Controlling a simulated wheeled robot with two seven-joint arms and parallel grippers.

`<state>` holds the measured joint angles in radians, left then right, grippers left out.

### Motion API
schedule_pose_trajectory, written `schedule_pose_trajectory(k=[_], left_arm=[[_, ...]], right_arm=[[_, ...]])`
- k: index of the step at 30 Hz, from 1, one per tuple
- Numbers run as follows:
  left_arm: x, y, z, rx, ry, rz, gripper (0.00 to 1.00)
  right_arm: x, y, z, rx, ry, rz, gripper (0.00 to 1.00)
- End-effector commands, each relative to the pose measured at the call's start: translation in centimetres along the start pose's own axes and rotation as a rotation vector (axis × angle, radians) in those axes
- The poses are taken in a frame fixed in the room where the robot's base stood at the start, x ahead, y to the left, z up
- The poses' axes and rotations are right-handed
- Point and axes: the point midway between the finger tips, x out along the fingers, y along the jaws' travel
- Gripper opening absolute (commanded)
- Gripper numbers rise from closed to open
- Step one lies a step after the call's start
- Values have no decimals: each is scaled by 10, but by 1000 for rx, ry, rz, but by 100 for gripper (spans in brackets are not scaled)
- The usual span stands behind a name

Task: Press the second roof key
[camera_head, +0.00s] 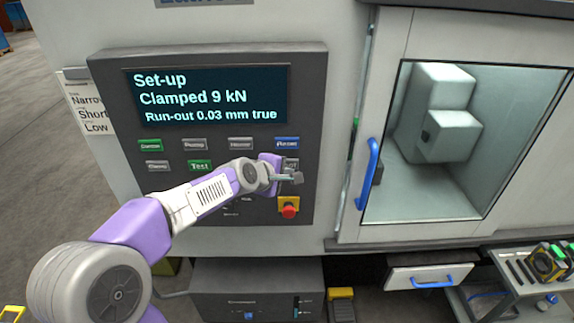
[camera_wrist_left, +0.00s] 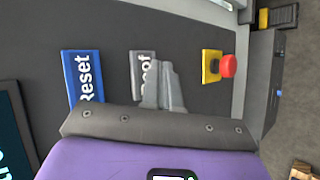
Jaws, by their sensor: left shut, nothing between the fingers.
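My left gripper (camera_head: 297,178) is shut and empty, in front of the lower right of the key panel. In the left wrist view its fingertips (camera_wrist_left: 166,70) lie over part of a grey key (camera_wrist_left: 137,66) whose label reads "oof" in the part that shows. I cannot tell whether they touch it. In the head view that grey key (camera_head: 291,162) is mostly hidden behind the gripper. The blue Reset key (camera_head: 287,143) is just above it; it also shows in the left wrist view (camera_wrist_left: 82,77). My right gripper is not in view.
The screen (camera_head: 210,94) reads "Set-up, Clamped 9 kN, Run-out 0.03 mm true". A red emergency button (camera_head: 289,211) on a yellow base sits just below the gripper. Other keys, including a green Test key (camera_head: 200,166), lie left. A windowed door with a blue handle (camera_head: 367,172) stands right.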

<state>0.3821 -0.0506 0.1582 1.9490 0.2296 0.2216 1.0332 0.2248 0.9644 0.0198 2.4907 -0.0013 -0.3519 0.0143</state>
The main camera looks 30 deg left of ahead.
Motion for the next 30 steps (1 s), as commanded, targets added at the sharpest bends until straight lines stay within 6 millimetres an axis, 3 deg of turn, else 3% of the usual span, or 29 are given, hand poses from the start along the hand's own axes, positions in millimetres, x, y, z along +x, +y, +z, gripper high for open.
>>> schedule_pose_trajectory(k=[11, 24, 30], left_arm=[[-3, -2, 2, 0, -1, 0, 0], [-32, -22, 23, 0, -1, 0, 0], [-36, -26, 26, 0, -1, -1, 0]], right_arm=[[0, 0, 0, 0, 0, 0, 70], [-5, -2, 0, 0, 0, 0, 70], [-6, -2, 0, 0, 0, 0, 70]])
